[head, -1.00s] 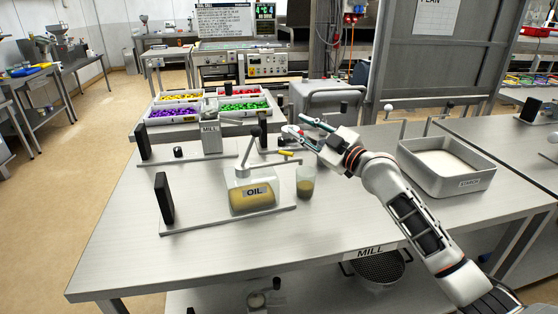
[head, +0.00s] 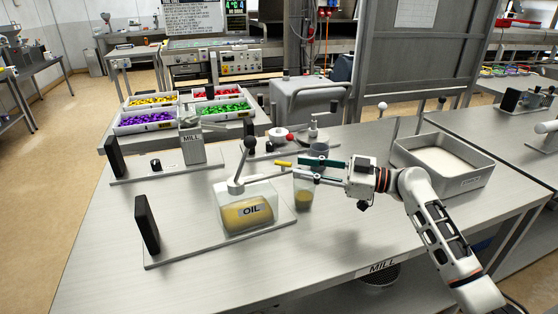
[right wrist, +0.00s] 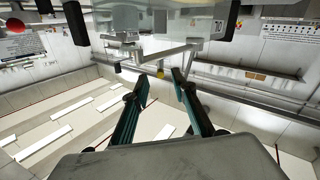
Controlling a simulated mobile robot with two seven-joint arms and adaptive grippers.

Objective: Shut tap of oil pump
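The oil pump (head: 245,212) is a clear box marked OIL with amber oil inside, standing on a metal plate with a raised ball-topped lever. Its tap has a yellow handle (head: 283,164) at the pump's right. A clear beaker (head: 303,192) holding some amber liquid stands beside the pump, beneath my right gripper. My right gripper (head: 300,170) is open, with its teal fingers pointing left at the tap handle. In the right wrist view, the yellow handle tip (right wrist: 160,74) shows between and just beyond the parted fingertips; I see no clear contact. My left gripper is out of view.
A mill unit (head: 192,146) stands behind the pump. Trays of coloured pieces (head: 147,120) are at the back left. A starch tray (head: 470,182) stands right, behind my right arm. The table front (head: 210,285) is clear.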

